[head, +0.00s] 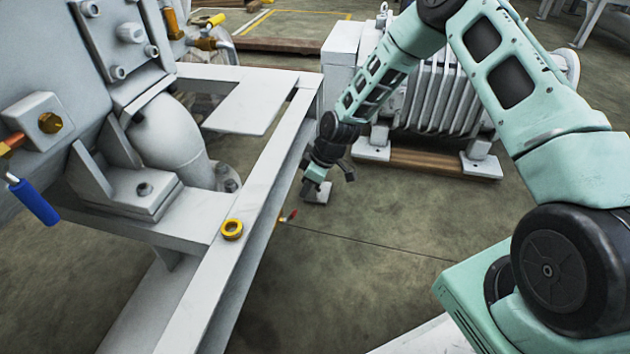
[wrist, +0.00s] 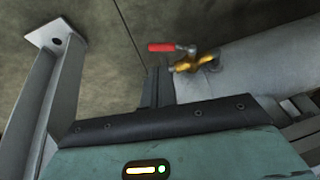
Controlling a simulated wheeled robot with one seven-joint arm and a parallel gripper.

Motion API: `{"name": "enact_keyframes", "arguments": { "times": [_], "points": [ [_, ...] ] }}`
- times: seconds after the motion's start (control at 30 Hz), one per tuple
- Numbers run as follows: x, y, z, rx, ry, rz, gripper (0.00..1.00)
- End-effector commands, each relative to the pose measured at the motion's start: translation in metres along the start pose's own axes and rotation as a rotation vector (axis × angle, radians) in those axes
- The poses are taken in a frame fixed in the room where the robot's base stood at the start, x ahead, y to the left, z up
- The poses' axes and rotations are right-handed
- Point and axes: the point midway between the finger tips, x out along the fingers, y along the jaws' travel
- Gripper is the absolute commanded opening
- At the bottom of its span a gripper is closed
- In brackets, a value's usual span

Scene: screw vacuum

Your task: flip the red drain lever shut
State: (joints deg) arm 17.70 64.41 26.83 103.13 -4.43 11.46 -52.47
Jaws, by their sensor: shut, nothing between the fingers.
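The red drain lever (wrist: 172,47) shows in the wrist view, lying level and pointing left from a brass valve (wrist: 196,62) on a pale pipe. In the head view only a small part of the red lever (head: 291,214) shows beside the white frame's rail, with a bit of brass; the rail hides the rest. My gripper (wrist: 158,72) is shut and empty. Its dark fingertips appear just below the lever in the wrist view, with no clear contact. In the head view my gripper (head: 308,187) is low, beyond the rail, near a foot plate.
A blue-handled valve (head: 35,201) is at the left. A finned motor (head: 440,95) stands behind my arm. A frame leg (wrist: 48,100) is at the wrist view's left.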

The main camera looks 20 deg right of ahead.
Motion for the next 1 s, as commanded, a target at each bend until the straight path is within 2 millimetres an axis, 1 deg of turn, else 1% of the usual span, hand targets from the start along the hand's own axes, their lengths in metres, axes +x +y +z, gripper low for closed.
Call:
{"name": "enact_keyframes", "arguments": {
  "times": [0.03, 0.1, 0.2, 0.33, 0.5, 1.0],
  "points": [
    [0.017, 0.000, 0.002, -0.002, -0.001, -0.001, 0.00],
    [0.030, 0.001, 0.002, -0.002, -0.001, -0.001, 0.00],
    [0.045, 0.001, 0.002, -0.002, -0.001, 0.000, 0.00],
    [0.058, 0.001, 0.001, -0.001, 0.000, 0.001, 0.00],
    [0.064, 0.000, 0.000, -0.001, 0.000, 0.001, 0.00],
    [0.065, 0.001, 0.001, 0.008, -0.001, -0.016, 0.00]
  ]
}}
